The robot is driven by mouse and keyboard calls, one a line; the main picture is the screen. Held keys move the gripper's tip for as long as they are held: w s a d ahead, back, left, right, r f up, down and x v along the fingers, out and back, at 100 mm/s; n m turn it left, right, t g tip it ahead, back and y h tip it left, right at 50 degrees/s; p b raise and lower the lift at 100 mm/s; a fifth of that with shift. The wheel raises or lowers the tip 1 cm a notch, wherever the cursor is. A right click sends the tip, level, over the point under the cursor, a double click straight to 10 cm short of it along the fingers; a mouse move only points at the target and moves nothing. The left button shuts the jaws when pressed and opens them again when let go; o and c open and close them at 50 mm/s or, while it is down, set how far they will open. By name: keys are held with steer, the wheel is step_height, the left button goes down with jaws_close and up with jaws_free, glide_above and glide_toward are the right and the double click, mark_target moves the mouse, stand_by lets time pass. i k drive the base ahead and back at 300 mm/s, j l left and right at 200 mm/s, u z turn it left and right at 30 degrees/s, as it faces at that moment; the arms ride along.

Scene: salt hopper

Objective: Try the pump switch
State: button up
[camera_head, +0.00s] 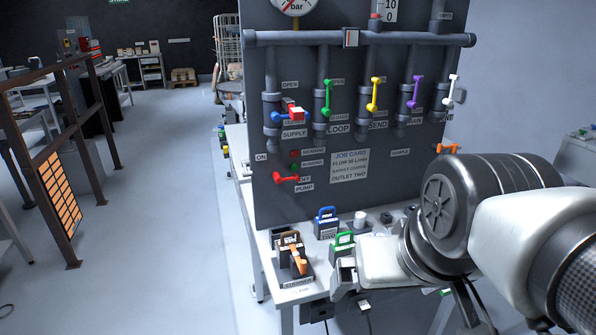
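The pump switch (287,178) is a red handle low on the left of the grey panel, lying roughly level. "ON" is printed to its left, and "OFF" and "PUMP" labels sit at its right and below. Two small indicators, one reddish (295,153) and one green (295,165), sit just above it. My gripper (343,276) is in front of the bench's front edge, below and right of the switch and clear of it. Its fingers point left; the view does not show whether they are open.
Above are a red-and-blue piece (292,112) at "SUPPLY" and green (327,98), yellow (374,94), purple (415,92) and white (452,91) handles. A job card (350,166) is right of the switch.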

mark_target(278, 180)
steer(key=i+j, duration=0.3)
steer(key=j, duration=0.15)
steer(key=i+j+u, duration=0.1)
steer(key=i+j, duration=0.25)
steer(key=j, duration=0.1)
